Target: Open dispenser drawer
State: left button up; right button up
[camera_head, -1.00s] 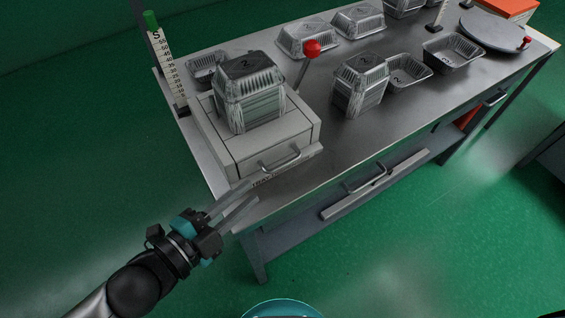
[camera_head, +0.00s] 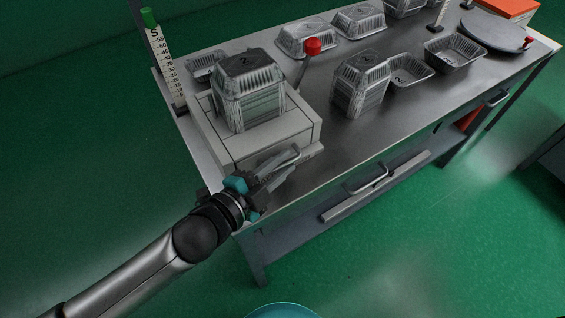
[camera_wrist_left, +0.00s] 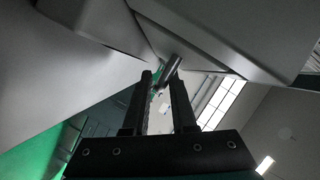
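The dispenser (camera_head: 224,135) is a light grey box at the table's near left corner. Its drawer (camera_head: 243,152) looks shut in its front. A metal bar handle (camera_wrist_left: 172,69) on the drawer front shows near my fingertips in the left wrist view; in the head view my gripper largely covers it. My left gripper (camera_head: 284,165) is right at the handle, coming from the lower left. Its two fingers (camera_wrist_left: 162,82) stand apart, with the bar at or between their tips; contact cannot be told. My right gripper is out of view.
A stack of foil trays (camera_head: 250,95) stands on the dispenser. A red-knobbed lever (camera_head: 312,47) rises beside it, with another foil tray stack (camera_head: 360,85) to the right.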

pick_arm(q)
jog(key=shift+w+d, duration=0.1)
jog(key=shift+w, duration=0.05)
grip_shut()
dwell(1.4)
